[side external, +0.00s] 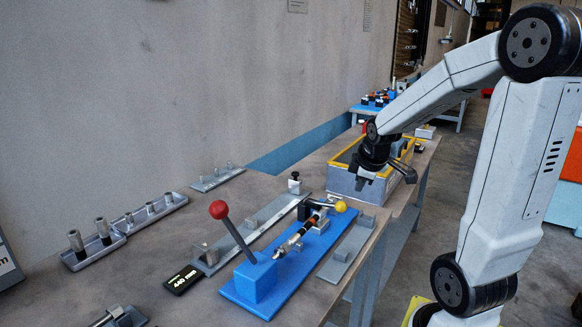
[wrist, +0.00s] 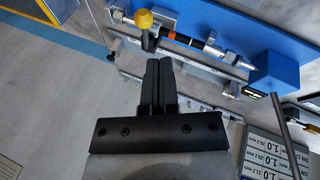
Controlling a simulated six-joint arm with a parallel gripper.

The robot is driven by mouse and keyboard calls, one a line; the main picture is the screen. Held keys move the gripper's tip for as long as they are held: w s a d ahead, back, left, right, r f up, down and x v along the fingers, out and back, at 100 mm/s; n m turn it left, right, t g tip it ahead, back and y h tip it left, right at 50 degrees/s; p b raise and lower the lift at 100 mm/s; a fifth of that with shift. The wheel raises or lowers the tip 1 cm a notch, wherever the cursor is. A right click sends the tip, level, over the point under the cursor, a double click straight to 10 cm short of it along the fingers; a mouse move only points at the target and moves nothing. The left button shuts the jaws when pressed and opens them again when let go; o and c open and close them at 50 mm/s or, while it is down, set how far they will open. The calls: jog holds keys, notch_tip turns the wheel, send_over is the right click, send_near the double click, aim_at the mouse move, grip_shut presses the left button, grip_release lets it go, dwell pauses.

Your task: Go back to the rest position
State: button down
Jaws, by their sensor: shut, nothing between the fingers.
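My gripper (side external: 362,183) hangs in the air beyond the blue fixture, over or in front of the grey-walled bin with the yellow rim (side external: 343,167). Its fingers are together with nothing between them, pointing down. In the wrist view my gripper (wrist: 159,62) also shows closed and empty. The blue fixture (side external: 255,283) stands on the bench with a red-knobbed lever (side external: 218,209), a yellow knob (side external: 341,206) and a black and orange cylindrical piece clamped along it. The fixture (wrist: 281,73) also shows in the wrist view, apart from my fingers.
A grey rail (side external: 262,225) and a grey plate (side external: 347,250) flank the fixture. Metal trays with upright pins (side external: 150,215) lie at the left. A small digital display (side external: 182,279) sits in front. The bench has bare surface at the left, and the air around my gripper looks mostly free.

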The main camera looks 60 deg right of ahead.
jog(key=a+f+m+y, duration=0.1)
jog(key=a+f, duration=0.2)
jog(key=a, duration=0.5)
jog(key=w+a+f+m+y, duration=0.1)
jog(key=a+f, duration=0.3)
jog(key=a, duration=0.4)
jog(key=a+f+m+g+y, duration=0.1)
jog(key=a+f, duration=0.2)
jog(key=a, duration=0.5)
jog(key=shift+w+a+f+y, duration=0.15)
jog(key=shift+w+y, duration=0.1)
jog(key=shift+y, duration=0.05)
jog(key=shift+w, duration=0.15)
